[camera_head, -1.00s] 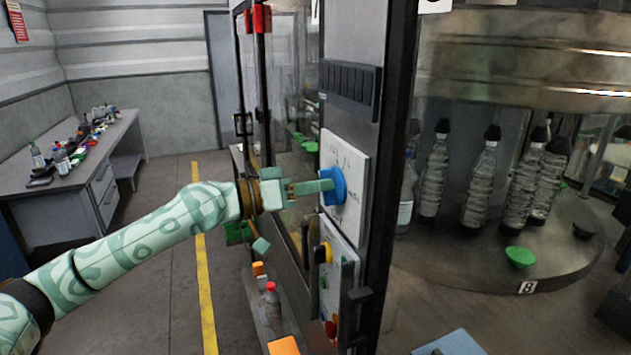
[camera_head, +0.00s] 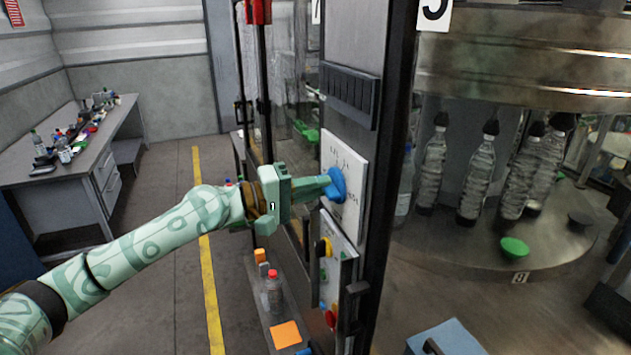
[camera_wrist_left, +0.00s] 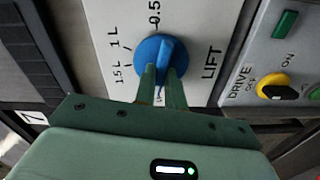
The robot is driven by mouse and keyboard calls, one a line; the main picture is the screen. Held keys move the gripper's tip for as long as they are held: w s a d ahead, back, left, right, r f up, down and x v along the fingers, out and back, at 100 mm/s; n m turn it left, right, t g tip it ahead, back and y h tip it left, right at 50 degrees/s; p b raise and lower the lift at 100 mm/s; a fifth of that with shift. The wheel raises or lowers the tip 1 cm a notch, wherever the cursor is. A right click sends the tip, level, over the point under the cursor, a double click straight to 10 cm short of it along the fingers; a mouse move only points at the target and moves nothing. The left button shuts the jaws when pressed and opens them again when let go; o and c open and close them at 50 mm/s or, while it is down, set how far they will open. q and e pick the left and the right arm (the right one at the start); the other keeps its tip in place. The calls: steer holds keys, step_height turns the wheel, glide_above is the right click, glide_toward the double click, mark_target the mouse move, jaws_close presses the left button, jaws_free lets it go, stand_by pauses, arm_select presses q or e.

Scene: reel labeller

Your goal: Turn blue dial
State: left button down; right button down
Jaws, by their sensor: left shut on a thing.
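The blue dial (camera_head: 337,184) sits on a white panel (camera_head: 351,222) on the machine's post. In the left wrist view the dial (camera_wrist_left: 150,55) has a raised grip bar and is ringed by markings such as "1.5L", "1L" and "0.5", with "LIFT" beside it. My left gripper (camera_head: 326,184) reaches in from the left. In the left wrist view its two fingers (camera_wrist_left: 162,82) are closed on the lower end of the dial's grip bar. The right gripper is in neither view.
A lower panel (camera_head: 339,262) holds a yellow-and-black DRIVE knob (camera_head: 324,250) and several coloured buttons. A ledge below carries a red-capped bottle (camera_head: 273,290). Clear bottles stand on a round table (camera_head: 450,243) at right. A cluttered bench (camera_head: 60,180) is at far left.

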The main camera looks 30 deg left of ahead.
arm_select(q)
steer(key=shift+r+n+p, duration=0.1)
steer(key=shift+n+p, duration=0.3)
steer(key=shift+n, duration=0.7)
steer(key=c, duration=1.5)
jaws_free()
steer(key=shift+w+a, duration=0.1)
steer(key=shift+o, duration=0.2)
steer(key=b+v, duration=0.6)
steer(key=v, duration=1)
steer(key=shift+b, duration=0.35)
